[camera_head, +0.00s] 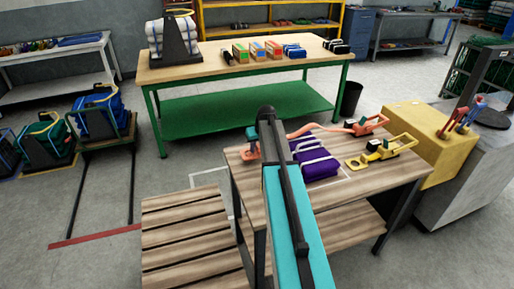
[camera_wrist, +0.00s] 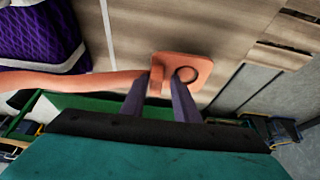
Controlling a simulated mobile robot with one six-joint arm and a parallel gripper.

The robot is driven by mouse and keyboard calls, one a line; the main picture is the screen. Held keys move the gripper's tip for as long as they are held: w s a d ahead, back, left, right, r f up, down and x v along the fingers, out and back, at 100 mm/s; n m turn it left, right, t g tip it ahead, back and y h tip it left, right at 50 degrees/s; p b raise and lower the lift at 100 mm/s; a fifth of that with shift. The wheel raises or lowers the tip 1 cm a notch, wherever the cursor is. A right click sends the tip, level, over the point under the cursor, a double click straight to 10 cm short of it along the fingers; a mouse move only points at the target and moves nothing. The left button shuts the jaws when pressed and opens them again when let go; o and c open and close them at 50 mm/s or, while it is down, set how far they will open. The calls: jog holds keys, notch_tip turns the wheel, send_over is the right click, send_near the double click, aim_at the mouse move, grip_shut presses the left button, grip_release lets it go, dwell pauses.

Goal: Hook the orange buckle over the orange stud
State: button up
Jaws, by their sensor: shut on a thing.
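The orange buckle (camera_wrist: 199,68) is a flat plate with a round, dark-rimmed eye, seen in the wrist view. My gripper (camera_wrist: 160,84) is shut on its raised tab, with one finger on each side. An orange strap (camera_wrist: 75,83) runs from it to the left. In the head view my gripper (camera_head: 251,143) and the buckle are at the left end of the wooden workbench (camera_head: 340,193), partly behind my arm. The strap leads right to an orange lever fitting (camera_head: 370,124) on the bench. I cannot make out a separate orange stud.
A purple bundle with pale bands (camera_head: 316,158) lies on the bench beside the strap. A yellow lever fitting (camera_head: 383,150) lies to its right. A slatted wooden platform (camera_head: 190,240) stands at left. A green-legged table (camera_head: 240,63) is behind, with floor between.

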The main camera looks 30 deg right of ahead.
jog(key=shift+s+a+f, duration=0.1)
jog(key=shift+s+f, duration=0.1)
jog(key=shift+f, duration=0.35)
jog(key=shift+s+f, duration=0.15)
jog(key=shift+f, duration=0.4)
jog(key=o, duration=1.2)
jog(key=shift+a, duration=0.2)
jog(key=shift+r, duration=0.2)
jog(key=b+v, duration=0.1)
jog(key=v, duration=0.4)
jog(key=b+v, duration=0.1)
jog(key=v, duration=0.4)
jog(key=w+d+b+v, duration=0.1)
jog(key=v, duration=0.4)
jog(key=shift+r, duration=0.35)
